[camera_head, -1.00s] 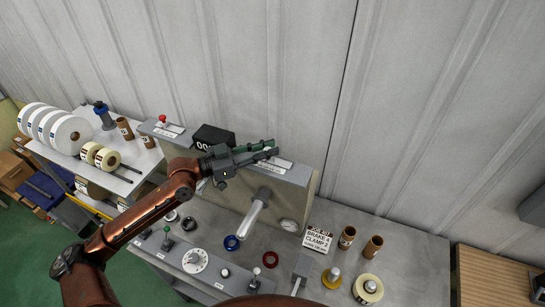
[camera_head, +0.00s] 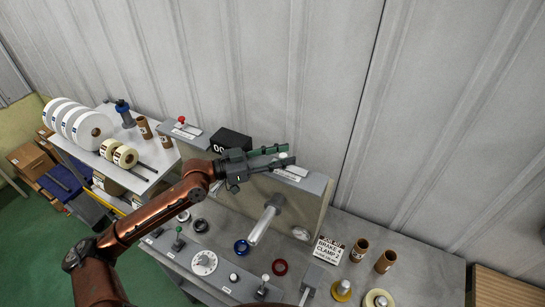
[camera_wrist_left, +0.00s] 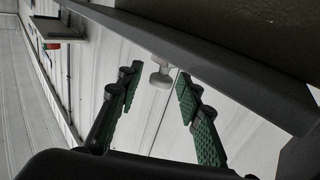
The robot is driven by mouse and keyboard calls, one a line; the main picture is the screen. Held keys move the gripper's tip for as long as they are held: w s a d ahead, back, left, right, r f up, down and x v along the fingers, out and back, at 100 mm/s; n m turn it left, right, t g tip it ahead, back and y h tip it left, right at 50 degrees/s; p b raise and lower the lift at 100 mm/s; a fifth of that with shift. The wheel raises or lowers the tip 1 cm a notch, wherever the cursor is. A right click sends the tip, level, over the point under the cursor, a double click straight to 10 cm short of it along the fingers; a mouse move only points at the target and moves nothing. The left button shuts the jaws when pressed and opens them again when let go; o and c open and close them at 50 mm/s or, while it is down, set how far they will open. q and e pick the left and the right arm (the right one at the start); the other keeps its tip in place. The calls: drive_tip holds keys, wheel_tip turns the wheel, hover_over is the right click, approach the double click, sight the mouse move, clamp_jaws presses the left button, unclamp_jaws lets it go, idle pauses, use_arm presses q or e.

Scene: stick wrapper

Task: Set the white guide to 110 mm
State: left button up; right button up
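The white guide shows as a small white knob (camera_wrist_left: 160,76) in the left wrist view, under the edge of a grey plate. In the head view a bit of white (camera_head: 283,156) shows between my finger ends, above the labelled scale (camera_head: 287,173) on the machine's upright panel. My left gripper (camera_head: 289,154) is open, its fingers pointing right along the panel top. In the left wrist view its green-padded fingers (camera_wrist_left: 159,78) stand apart on either side of the knob, with visible gaps. The scale's figures are too small to read. My right gripper is out of view.
A black counter box (camera_head: 231,142) and a red-topped button (camera_head: 182,121) stand left of the gripper. Below are a pale roller (camera_head: 265,220), a round dial (camera_head: 204,263) and levers. A brake and clamp sign (camera_head: 328,250) stands at right. The corrugated wall is close behind.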

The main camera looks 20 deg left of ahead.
use_arm(q)
drive_tip(key=v, duration=1.2)
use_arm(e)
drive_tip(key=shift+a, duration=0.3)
use_arm(q)
drive_tip(key=shift+d, duration=0.1)
